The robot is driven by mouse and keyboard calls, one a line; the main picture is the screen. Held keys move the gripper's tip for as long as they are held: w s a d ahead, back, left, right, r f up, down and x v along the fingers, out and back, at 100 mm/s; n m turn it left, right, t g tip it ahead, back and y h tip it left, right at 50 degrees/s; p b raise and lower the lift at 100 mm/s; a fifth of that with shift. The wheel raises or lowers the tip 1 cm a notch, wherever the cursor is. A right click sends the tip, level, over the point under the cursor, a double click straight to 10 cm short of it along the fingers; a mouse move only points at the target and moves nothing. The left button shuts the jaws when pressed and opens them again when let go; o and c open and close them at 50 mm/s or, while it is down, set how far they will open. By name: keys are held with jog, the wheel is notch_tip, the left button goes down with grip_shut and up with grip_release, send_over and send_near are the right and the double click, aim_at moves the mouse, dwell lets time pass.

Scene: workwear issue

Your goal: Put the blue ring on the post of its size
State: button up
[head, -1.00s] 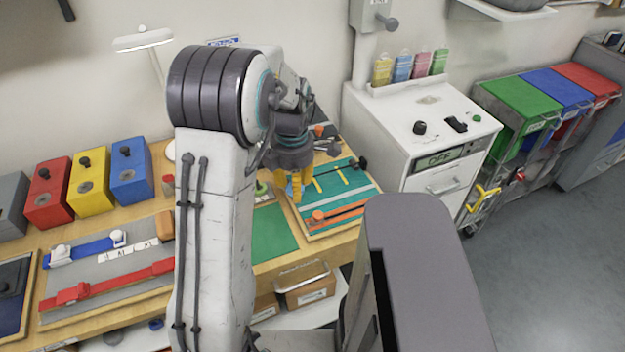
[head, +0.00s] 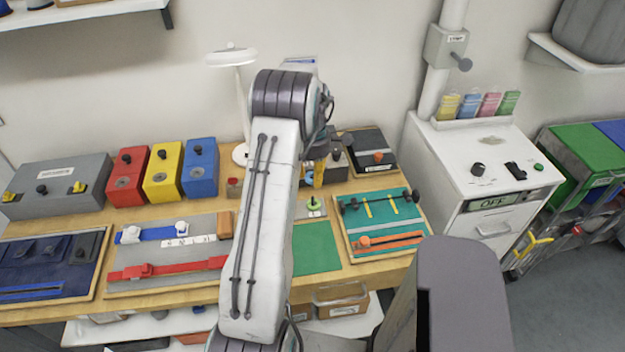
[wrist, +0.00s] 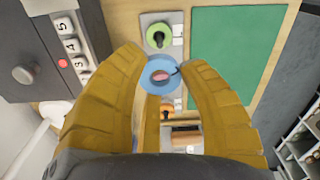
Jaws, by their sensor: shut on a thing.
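The blue ring (wrist: 160,89) is held between the yellow fingertips of my gripper (wrist: 161,76) in the wrist view. A small pinkish patch shows through its hole; I cannot tell whether that is a post. A green ring (wrist: 158,27) sits around a dark post on a grey plate just beyond the blue ring. An orange ring (wrist: 167,105) with a dark post shows between the fingers on the near side. The green ring is also in the head view (head: 314,203), in front of my gripper (head: 317,180).
A green mat (wrist: 235,50) lies beside the ring plate. A teal board (head: 375,212) with orange and yellow parts is to the right. A dark box with numbered tiles (wrist: 70,45) stands close to my left finger. Red, yellow and blue boxes (head: 200,175) stand left of my arm.

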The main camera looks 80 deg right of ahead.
jog(key=shift+f, duration=0.1)
jog(key=shift+f+b, duration=2.15)
jog(key=shift+f, duration=0.85)
jog(key=shift+f+b, duration=0.85)
jog(key=shift+b, duration=0.05)
dwell(1.2)
jog(key=o, duration=0.8)
jog(key=shift+c, duration=0.2)
jog(key=shift+o, duration=0.5)
jog(key=o, duration=0.4)
jog(key=shift+c, duration=0.2)
jog(key=shift+r, duration=0.2)
